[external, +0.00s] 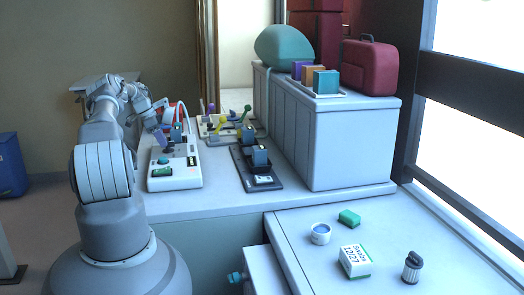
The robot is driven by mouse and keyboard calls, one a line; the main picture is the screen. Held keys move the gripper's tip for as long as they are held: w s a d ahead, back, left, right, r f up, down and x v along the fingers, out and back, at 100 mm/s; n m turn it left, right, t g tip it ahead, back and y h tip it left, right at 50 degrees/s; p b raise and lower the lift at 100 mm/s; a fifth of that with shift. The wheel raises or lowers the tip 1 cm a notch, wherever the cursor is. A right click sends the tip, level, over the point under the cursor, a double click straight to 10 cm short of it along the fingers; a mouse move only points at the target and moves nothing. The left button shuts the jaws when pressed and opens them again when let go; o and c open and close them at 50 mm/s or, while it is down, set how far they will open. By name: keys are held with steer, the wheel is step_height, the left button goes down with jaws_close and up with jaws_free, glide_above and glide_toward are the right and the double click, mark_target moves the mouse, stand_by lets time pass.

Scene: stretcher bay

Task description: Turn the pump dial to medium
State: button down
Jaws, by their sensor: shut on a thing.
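The pump appears to be the white unit (188,180) on the counter, with a green part near its front and small controls towards its back. My arm reaches over the counter from the left. My gripper (166,138) is at the back of this unit, low over its controls, and is shut on what seems to be the dial. The dial itself is too small and too covered to make out, so I cannot tell its setting. A purple piece and a dark block show close by the gripper.
Behind is a white board (213,131) with yellow, green and purple levers. A large white cabinet (340,140) bounds the right. A box (355,262) and small items lie on the front table.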

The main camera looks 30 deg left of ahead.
steer(key=c, duration=1.1)
jaws_free()
steer(key=shift+c, duration=0.2)
steer(key=p+v, duration=0.1)
steer(key=v, duration=0.6)
steer(key=shift+a+r, duration=0.2)
steer(key=shift+r, duration=0.15)
